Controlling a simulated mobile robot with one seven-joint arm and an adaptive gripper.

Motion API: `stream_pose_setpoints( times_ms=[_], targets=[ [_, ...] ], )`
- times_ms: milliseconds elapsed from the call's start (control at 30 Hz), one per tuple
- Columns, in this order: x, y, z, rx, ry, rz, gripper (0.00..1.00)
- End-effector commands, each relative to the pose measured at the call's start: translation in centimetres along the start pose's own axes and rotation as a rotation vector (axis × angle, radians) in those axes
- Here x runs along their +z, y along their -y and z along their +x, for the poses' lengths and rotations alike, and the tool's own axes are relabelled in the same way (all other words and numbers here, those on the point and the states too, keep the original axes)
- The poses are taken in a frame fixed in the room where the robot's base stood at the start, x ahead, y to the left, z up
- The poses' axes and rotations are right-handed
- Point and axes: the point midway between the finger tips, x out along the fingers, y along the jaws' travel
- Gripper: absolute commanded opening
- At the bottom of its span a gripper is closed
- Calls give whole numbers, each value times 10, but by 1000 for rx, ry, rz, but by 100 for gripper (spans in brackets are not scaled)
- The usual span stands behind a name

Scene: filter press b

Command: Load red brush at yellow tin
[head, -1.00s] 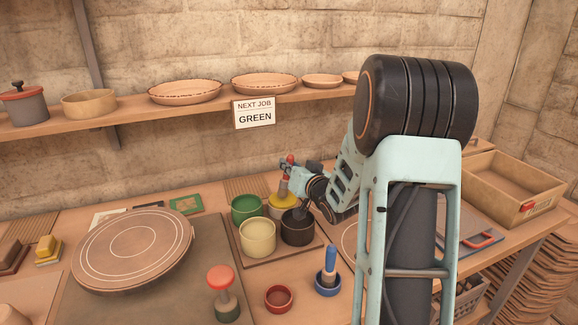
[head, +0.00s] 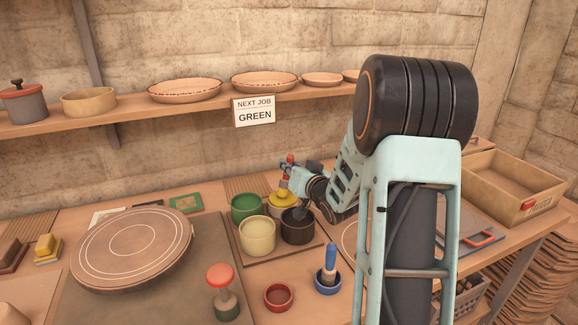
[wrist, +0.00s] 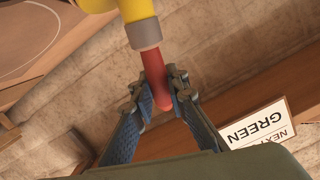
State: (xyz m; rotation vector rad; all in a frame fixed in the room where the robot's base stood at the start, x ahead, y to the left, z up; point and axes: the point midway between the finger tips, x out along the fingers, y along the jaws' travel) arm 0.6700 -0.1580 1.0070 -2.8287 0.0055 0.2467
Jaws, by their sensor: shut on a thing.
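My gripper (wrist: 160,90) is shut on the red handle of the red brush (wrist: 155,68). In the wrist view the brush has a grey ferrule and a yellow part beyond it. In the head view the red brush (head: 284,184) stands roughly upright at the yellow tin (head: 283,208), with my gripper (head: 288,172) above the tin. The tin is at the back of the group of tins, partly hidden by the cream and dark tins. I cannot tell how deep the brush end sits, or whether it touches the tin.
A green tin (head: 246,207), a cream tin (head: 257,236) and a dark tin (head: 297,227) stand close around. In front are a red bowl (head: 278,298), a blue brush (head: 330,262) in a blue bowl, and a red-topped stamp (head: 220,280). A sign (head: 254,111) reads "NEXT JOB GREEN".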

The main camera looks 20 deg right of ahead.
Motion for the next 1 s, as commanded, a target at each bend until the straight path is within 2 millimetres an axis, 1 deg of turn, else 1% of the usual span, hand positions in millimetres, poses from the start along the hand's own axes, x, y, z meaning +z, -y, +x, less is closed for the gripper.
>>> stream_pose_setpoints(
  times_ms=[167, 800, 900, 1000],
  targets=[
    [-9, 3, -2, 0, 2, 0, 0],
    [-59, 18, -11, 0, -1, 0, 0],
    [-65, 20, -12, 0, 0, 0, 0],
    [-66, 21, -12, 0, 0, 1, 0]
  ],
)
